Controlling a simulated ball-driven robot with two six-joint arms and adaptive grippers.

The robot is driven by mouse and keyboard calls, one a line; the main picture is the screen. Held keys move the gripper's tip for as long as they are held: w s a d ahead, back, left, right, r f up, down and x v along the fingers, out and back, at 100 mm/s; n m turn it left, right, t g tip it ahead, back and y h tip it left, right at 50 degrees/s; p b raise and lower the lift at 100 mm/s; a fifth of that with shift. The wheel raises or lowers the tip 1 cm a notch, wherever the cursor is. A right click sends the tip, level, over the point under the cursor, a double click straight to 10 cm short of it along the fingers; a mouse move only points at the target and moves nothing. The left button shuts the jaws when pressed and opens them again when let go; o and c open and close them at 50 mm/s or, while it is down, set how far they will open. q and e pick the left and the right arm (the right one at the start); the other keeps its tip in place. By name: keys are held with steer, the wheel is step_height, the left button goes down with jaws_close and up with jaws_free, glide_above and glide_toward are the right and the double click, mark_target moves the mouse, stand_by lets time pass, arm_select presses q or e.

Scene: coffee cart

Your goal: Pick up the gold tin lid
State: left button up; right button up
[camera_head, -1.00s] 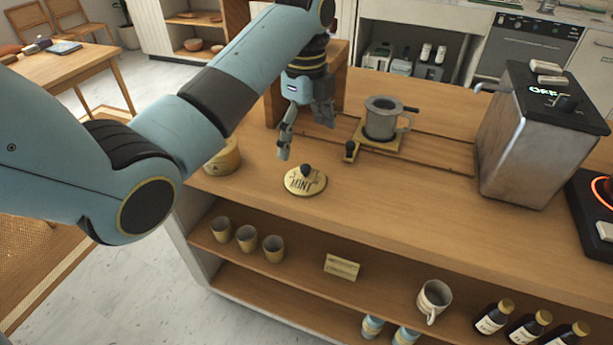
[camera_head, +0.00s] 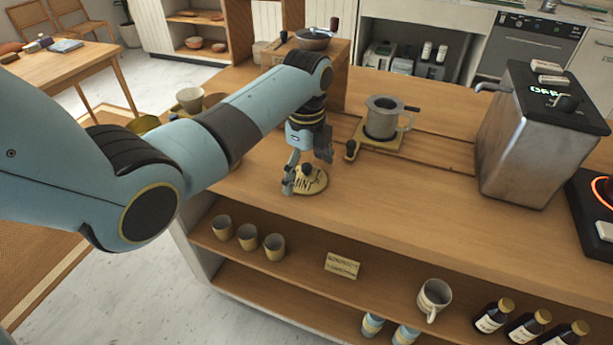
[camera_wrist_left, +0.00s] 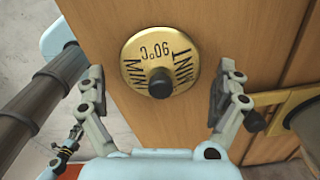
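The gold tin lid (camera_head: 314,184) lies flat on the wooden counter near its front edge in the head view. It is round with a dark knob and black lettering. In the left wrist view the lid (camera_wrist_left: 150,42) shows "MINT" and "90°C", with its dark knob (camera_wrist_left: 160,83) nearest the gripper. My left gripper (camera_head: 308,178) hovers at the lid from above, covering part of it. In the wrist view its fingers (camera_wrist_left: 158,92) are spread wide on either side of the knob, with nothing between them gripped.
A metal pitcher (camera_head: 382,118) stands on a gold-coloured base (camera_head: 380,141) right of the lid. A steel machine (camera_head: 532,140) stands farther right. Small cups (camera_head: 247,237) and a mug (camera_head: 433,297) stand on the shelf below. The counter front right of the lid is clear.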

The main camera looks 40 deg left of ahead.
arm_select(q)
steer(key=c, duration=1.1)
steer(key=shift+s, duration=0.1)
steer(key=shift+c, duration=1.2)
steer(key=shift+c, duration=0.5)
